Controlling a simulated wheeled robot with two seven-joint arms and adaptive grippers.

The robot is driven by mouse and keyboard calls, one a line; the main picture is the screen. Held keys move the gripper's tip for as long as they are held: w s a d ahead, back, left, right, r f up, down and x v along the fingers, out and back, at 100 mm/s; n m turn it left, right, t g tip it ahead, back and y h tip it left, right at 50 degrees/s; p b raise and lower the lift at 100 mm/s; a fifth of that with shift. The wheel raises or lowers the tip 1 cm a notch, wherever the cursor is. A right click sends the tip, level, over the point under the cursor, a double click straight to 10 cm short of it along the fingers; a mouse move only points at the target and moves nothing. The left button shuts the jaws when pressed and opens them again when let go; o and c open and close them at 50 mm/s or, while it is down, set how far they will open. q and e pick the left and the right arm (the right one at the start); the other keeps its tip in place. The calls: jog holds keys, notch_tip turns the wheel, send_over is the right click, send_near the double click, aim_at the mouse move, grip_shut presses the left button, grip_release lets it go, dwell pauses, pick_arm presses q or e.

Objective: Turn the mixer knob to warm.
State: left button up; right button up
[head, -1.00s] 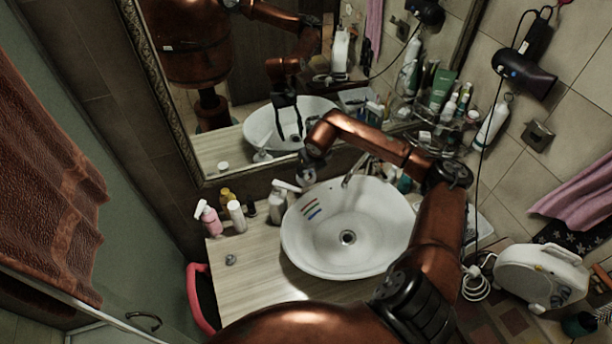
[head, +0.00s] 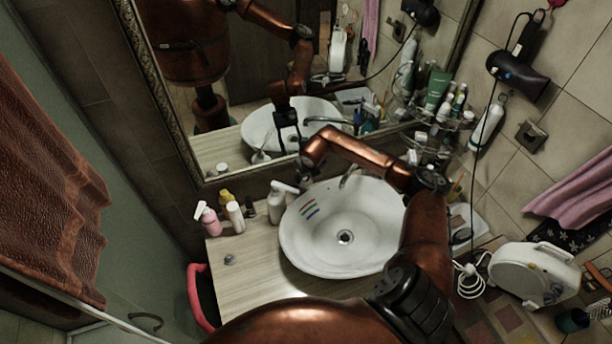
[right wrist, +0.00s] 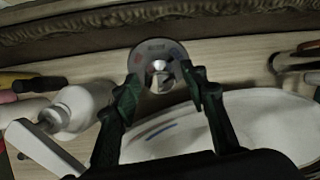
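The mixer knob (right wrist: 160,72) shows in the right wrist view. It has a bright metal middle on a round grey plate with a red mark and a blue mark, behind the basin's rim. My right gripper (right wrist: 161,82) is open, with one dark finger on each side of the knob; contact cannot be told. In the head view my right gripper (head: 304,176) is small and dark at the basin's back left, and it hides the knob. The white basin (head: 375,225) has coloured stripes inside. My left gripper is not in view.
The spout (head: 348,178) stands right of the knob. A white pump bottle (head: 275,205) is close on the left, with a pink bottle (head: 209,221) and others beyond it. The mirror (head: 225,150) rises behind. The counter's front left (head: 245,280) is mostly clear.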

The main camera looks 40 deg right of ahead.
jog(key=c, duration=0.9)
jog(key=shift+n+b, duration=0.4)
jog(key=shift+b, duration=0.35)
jog(key=shift+c, duration=0.2)
jog(key=n+h+b, duration=0.1)
jog(key=n+b, duration=0.1)
jog(key=b, duration=0.1)
jog(key=n+h+b, duration=0.1)
jog(key=n+b, duration=0.2)
jog(key=shift+a+f+b, duration=0.2)
jog(key=shift+b, duration=0.1)
jog(key=shift+a+r+n+t+h+b, duration=0.1)
jog(key=shift+n+t+h+b, duration=0.3)
jog(key=shift+n+b, duration=1.55)
jog(key=o, duration=1.2)
jog(key=shift+c, duration=0.2)
jog(key=shift+s, duration=0.1)
